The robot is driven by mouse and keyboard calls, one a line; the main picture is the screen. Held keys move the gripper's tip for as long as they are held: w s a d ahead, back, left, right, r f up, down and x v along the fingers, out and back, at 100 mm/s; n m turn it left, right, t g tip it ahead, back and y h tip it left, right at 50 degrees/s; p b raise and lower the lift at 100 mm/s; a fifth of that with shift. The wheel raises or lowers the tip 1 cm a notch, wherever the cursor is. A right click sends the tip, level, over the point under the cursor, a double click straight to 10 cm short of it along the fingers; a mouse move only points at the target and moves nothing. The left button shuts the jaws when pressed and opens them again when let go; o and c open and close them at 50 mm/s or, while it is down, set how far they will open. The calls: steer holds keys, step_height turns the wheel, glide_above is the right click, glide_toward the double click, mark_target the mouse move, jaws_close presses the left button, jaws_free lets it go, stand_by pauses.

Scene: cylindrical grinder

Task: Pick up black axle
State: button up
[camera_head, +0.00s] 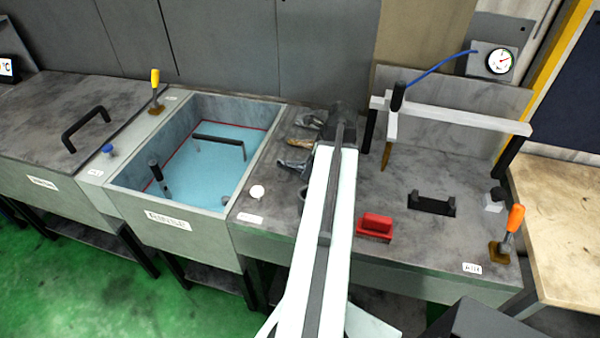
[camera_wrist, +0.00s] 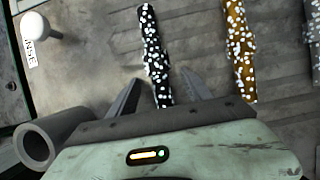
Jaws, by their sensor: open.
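In the wrist view a black axle (camera_wrist: 152,45), speckled with white, lies lengthwise on the grey worktop. My gripper (camera_wrist: 160,76) is open, with one finger on each side of the axle's near end in the picture. The gap in height between fingers and axle cannot be told. I see no grip on it. In the head view a dark, greyish piece (camera_head: 292,165) beside my arm appears to be this axle. My arm hides part of that area and my fingers are not clear there.
A brown speckled axle (camera_wrist: 240,45) lies close to the right of the black one. A grey tube (camera_wrist: 50,140) and a white knob (camera_wrist: 36,25) are at left. In the head view, a blue rinse tank (camera_head: 205,165) is left, and a red block (camera_head: 375,226) and black holder (camera_head: 432,204) right.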

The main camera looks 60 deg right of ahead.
jaws_close()
stand_by(1.4)
